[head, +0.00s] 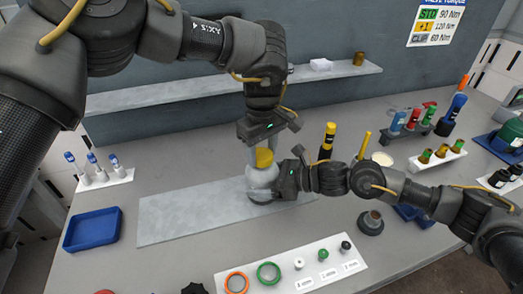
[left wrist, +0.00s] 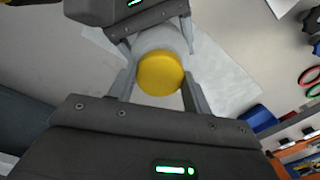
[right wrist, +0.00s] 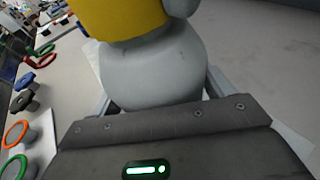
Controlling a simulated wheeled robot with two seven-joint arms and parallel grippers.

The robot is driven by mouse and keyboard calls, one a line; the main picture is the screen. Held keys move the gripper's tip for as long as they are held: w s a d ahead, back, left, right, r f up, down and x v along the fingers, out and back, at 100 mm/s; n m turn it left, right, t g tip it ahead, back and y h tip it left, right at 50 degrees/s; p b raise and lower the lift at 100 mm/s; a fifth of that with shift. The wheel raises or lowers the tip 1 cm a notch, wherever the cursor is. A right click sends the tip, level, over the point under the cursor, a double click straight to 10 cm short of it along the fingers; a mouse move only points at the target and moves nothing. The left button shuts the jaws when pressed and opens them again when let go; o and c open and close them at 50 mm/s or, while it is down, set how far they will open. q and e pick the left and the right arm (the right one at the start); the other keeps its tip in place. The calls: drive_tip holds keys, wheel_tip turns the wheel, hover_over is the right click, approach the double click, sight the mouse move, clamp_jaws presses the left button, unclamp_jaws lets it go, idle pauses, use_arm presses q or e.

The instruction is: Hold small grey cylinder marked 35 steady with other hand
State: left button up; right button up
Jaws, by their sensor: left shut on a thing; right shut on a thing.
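The small grey cylinder (head: 262,178) stands on the grey mat in the head view, with a yellow part (head: 264,157) at its top. No 35 mark is readable. My left gripper (head: 262,150) reaches down from above and is shut around the top. In the left wrist view its fingers flank the round yellow top (left wrist: 160,75). My right gripper (head: 270,183) comes from the right and is shut on the grey body, lower down. The right wrist view shows the rounded grey body (right wrist: 155,72) between its fingers, below the yellow band (right wrist: 120,15).
The grey mat (head: 180,215) is otherwise clear. A blue tray (head: 92,229) lies at left. A white strip (head: 325,268) with rings and knobs is in front. A dark flanged part (head: 371,222) stands front right. Yellow-topped tools (head: 327,140) and racks stand behind my right arm.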

use_arm(q)
drive_tip(key=n, duration=0.7)
drive_tip(key=shift+c, duration=0.2)
drive_tip(key=n, duration=2.1)
drive_tip(key=shift+r, duration=0.1)
drive_tip(key=n, duration=0.9)
drive_tip(key=shift+n, duration=0.4)
drive_tip(key=n, duration=0.4)
drive_tip(key=shift+n, duration=0.4)
drive_tip(key=n, duration=1.4)
drive_tip(key=shift+r, duration=0.1)
drive_tip(key=n, duration=0.9)
